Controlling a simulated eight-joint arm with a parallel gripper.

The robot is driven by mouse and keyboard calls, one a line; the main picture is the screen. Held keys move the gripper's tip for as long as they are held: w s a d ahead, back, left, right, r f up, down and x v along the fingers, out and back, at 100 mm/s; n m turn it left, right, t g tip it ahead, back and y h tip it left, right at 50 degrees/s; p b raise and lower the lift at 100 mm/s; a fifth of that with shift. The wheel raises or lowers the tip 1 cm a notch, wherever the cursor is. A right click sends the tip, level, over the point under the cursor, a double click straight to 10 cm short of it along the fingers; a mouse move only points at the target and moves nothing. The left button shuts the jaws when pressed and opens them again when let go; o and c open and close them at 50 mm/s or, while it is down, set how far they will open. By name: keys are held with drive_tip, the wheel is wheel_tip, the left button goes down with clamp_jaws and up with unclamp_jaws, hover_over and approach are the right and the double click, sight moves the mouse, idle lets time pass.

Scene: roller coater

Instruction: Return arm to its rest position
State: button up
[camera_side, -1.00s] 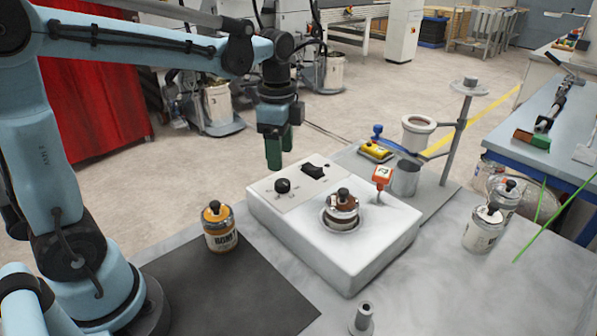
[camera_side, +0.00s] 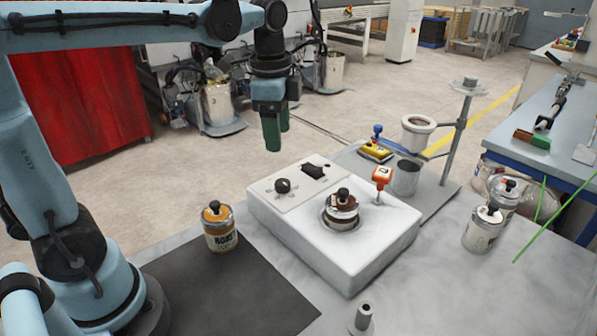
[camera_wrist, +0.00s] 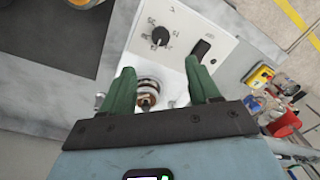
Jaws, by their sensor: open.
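My gripper (camera_side: 273,132) hangs in the air with its green fingers pointing down, above and behind the white hot-plate-like box (camera_side: 378,257). In the wrist view my gripper (camera_wrist: 160,85) shows its two green fingers apart with nothing held between them.
The air around my gripper is clear.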

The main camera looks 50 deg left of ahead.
drive_tip(key=s+d+f+n+t, duration=0.3)
drive_tip(key=s+f+n+t, duration=0.3)
drive_tip(key=n, duration=0.4)
drive_tip(key=shift+s+n, duration=0.3)
drive_tip(key=shift+s, duration=0.45)
